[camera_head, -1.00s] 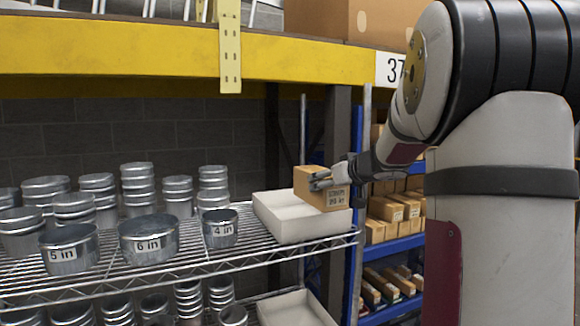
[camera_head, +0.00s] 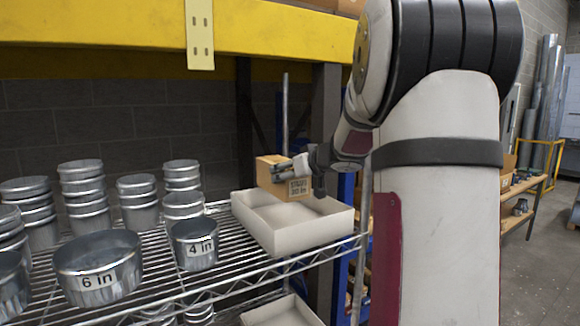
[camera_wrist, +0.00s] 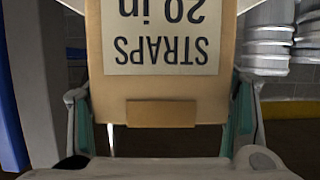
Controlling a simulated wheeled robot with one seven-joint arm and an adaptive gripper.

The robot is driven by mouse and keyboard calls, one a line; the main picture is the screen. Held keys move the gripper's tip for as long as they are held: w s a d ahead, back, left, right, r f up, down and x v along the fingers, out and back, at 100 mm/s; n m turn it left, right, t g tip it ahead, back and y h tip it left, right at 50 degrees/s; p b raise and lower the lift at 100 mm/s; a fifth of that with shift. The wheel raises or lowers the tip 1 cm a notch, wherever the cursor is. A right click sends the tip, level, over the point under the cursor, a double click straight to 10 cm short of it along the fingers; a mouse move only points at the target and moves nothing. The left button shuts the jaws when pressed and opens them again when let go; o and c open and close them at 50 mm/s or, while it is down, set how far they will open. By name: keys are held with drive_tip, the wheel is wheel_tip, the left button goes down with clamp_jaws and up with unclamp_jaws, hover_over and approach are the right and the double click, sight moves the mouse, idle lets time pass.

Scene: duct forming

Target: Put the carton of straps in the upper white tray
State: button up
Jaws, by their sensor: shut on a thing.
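The carton of straps (camera_head: 272,176) is a small tan box with a printed label, held above the upper white tray near its back part. My gripper (camera_head: 292,172) is shut on it from the right. In the wrist view the carton (camera_wrist: 160,85) fills the middle, its label "STRAPS 20 in" upside down, with a gripper finger on each side. The upper white tray (camera_head: 290,240) sits on the right end of the wire shelf, and its visible inside looks empty. I cannot tell the exact gap between carton and tray. A lower white tray (camera_head: 283,312) shows partly below.
A rack post (camera_head: 324,125) stands behind the tray. A yellow beam (camera_head: 100,40) runs overhead.

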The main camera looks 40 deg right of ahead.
sight(297, 200)
drive_tip(key=shift+f, duration=1.5)
drive_tip(key=shift+w+f+b, duration=0.1)
drive_tip(key=shift+f+b, duration=0.7)
drive_tip(key=shift+b, duration=0.05)
drive_tip(key=shift+f+b, duration=1.15)
drive_tip(key=shift+s+a+f+b, duration=0.1)
drive_tip(key=shift+s+f+b, duration=0.2)
drive_tip(key=shift+f+b, duration=0.3)
drive_tip(key=shift+f, duration=0.1)
drive_tip(key=o, duration=1.6)
drive_tip(key=shift+s, duration=0.1)
drive_tip(key=v, duration=0.4)
drive_tip(key=r+v, duration=0.1)
drive_tip(key=v, duration=0.3)
drive_tip(key=r+v, duration=0.1)
drive_tip(key=v, duration=0.3)
